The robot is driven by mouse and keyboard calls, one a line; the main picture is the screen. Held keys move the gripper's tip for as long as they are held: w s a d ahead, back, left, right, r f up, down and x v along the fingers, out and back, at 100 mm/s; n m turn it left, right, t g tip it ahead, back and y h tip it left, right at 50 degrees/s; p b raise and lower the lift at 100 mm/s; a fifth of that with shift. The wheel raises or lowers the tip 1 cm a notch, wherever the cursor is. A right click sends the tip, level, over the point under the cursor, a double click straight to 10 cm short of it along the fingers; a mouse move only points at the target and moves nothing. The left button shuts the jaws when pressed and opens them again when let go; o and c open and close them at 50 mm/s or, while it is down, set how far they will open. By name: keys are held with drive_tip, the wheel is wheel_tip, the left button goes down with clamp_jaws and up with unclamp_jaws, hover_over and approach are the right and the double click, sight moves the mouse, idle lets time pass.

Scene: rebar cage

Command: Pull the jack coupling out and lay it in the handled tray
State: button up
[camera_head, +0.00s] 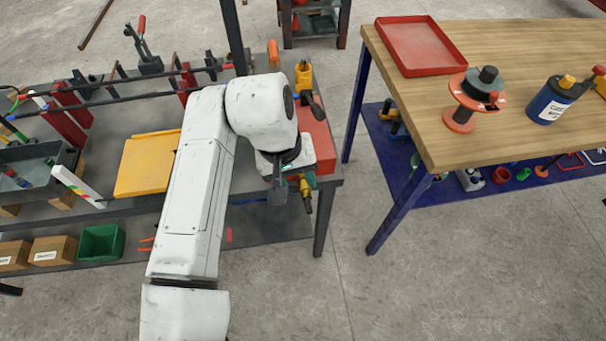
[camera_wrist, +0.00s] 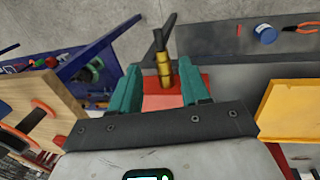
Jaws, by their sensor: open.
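The jack coupling appears to be the brass-coloured piece with a dark upper part in the wrist view (camera_wrist: 163,68). It stands out beyond the red jack-like body (camera_wrist: 162,101). In the head view a yellow-brass piece (camera_head: 307,193) shows beside the wrist, at the front of the red body (camera_head: 322,143). My gripper (camera_wrist: 160,78) has its teal fingers apart, one on each side of the brass piece in the picture; contact is not visible. In the head view my arm mostly hides my gripper (camera_head: 291,188). A red tray (camera_head: 410,45) lies on the wooden table; no handle is clear.
The dark bench holds a yellow panel (camera_head: 146,165), rebar rods and a grey tray (camera_head: 68,160) with tools at the left. The wooden table (camera_head: 450,125) also holds an orange reel (camera_head: 462,118) and a blue can (camera_head: 548,104). Open floor separates bench and table.

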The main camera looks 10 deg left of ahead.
sight(307, 202)
drive_tip(key=f, duration=0.3)
drive_tip(key=d+f, duration=0.1)
drive_tip(key=f, duration=0.5)
drive_tip(key=shift+w+d+f+p, duration=0.3)
drive_tip(key=shift+d+p, duration=0.05)
drive_tip(key=shift+d, duration=0.05)
clamp_jaws()
